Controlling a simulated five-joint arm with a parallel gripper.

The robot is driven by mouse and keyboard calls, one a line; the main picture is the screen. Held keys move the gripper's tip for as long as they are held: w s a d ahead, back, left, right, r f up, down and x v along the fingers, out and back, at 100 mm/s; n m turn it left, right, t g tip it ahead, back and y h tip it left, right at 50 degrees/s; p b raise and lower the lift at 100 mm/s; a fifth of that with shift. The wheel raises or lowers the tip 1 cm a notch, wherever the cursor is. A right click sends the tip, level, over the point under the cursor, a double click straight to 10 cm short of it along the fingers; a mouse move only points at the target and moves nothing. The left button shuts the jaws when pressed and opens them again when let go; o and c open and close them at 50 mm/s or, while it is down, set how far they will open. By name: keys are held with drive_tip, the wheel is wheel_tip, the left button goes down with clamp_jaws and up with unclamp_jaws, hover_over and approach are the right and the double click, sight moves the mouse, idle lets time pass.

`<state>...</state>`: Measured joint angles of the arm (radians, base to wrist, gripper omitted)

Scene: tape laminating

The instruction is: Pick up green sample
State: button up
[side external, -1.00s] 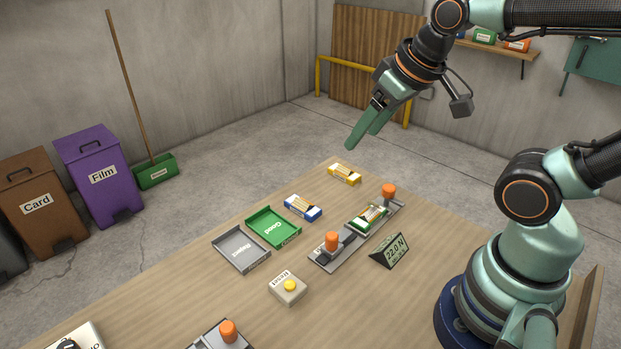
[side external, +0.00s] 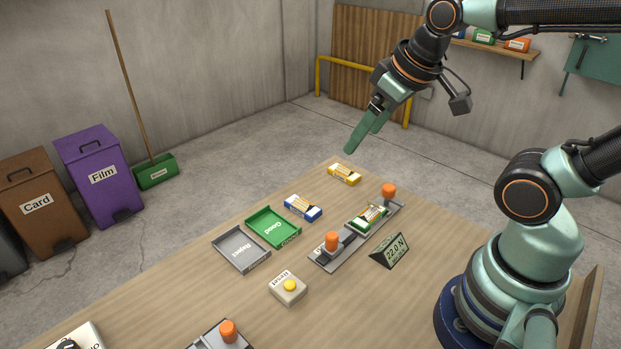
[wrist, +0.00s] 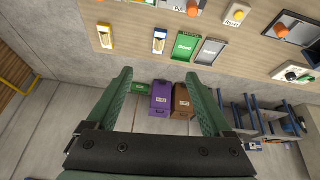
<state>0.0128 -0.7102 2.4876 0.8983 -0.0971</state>
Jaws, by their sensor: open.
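The green sample (side external: 370,217) is a small green and white block with a yellowish label. It lies in the grey fixture (side external: 325,259) between two orange knobs, on the wooden table. My gripper (side external: 356,143) is open and empty, high above the far end of the table, well apart from the sample. In the wrist view my gripper (wrist: 164,78) shows both green fingers spread wide with nothing between them. The sample is not clearly visible in the wrist view.
A yellow sample (side external: 344,174) and a blue sample (side external: 303,208) lie on the table. The green Good tray (side external: 290,238) and grey Reject tray (side external: 256,267) sit left of the fixture. A 22.0 N display (side external: 390,251) and a yellow-button box (side external: 288,287) stand nearby.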

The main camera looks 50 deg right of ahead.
drive_tip(key=w+d+f+n+g, duration=0.1)
drive_tip(key=d+f+n+g, duration=0.2)
drive_tip(key=f+n, duration=0.3)
drive_tip(key=n+g, duration=0.2)
drive_tip(key=n, duration=0.9)
hover_over(368, 213)
wheel_tip(368, 213, down, 6)
drive_tip(key=f, duration=0.6)
drive_tip(key=shift+s+d+f, duration=0.15)
drive_tip(key=shift+d+f, duration=0.1)
drive_tip(key=shift+w+a+f, duration=0.1)
drive_tip(key=shift+a+f, duration=0.05)
drive_tip(key=shift+f, duration=1.15)
drive_tip(key=shift+w+a+f, duration=0.1)
drive_tip(key=shift+f, duration=1.2)
clamp_jaws()
